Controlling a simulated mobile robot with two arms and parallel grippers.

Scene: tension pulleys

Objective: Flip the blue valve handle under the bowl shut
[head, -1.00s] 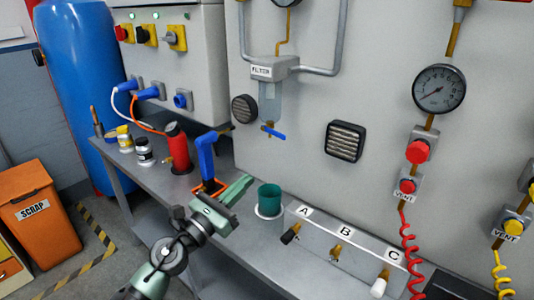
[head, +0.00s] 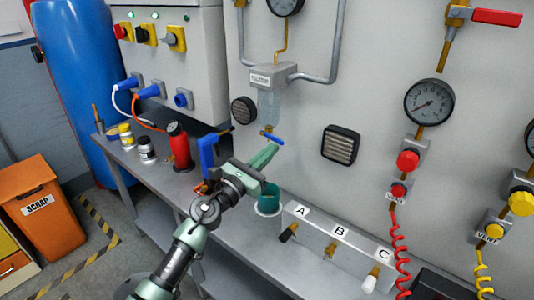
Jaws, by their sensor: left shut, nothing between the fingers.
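The small blue valve handle (head: 272,138) sits under the clear filter bowl (head: 268,107) on the grey wall panel and lies slanted, its right end lower. My left gripper (head: 272,152) reaches in from below, shut and empty, its green fingertips just below the handle. A small gap seems to show between them, but I cannot tell the depth. My right gripper is not in view.
A dark green cup (head: 268,199) stands on the bench under my left gripper. A blue upright tool (head: 208,152) and a red cylinder (head: 178,147) stand to the left. A block (head: 316,222) with fittings marked A, B and C lies to the right.

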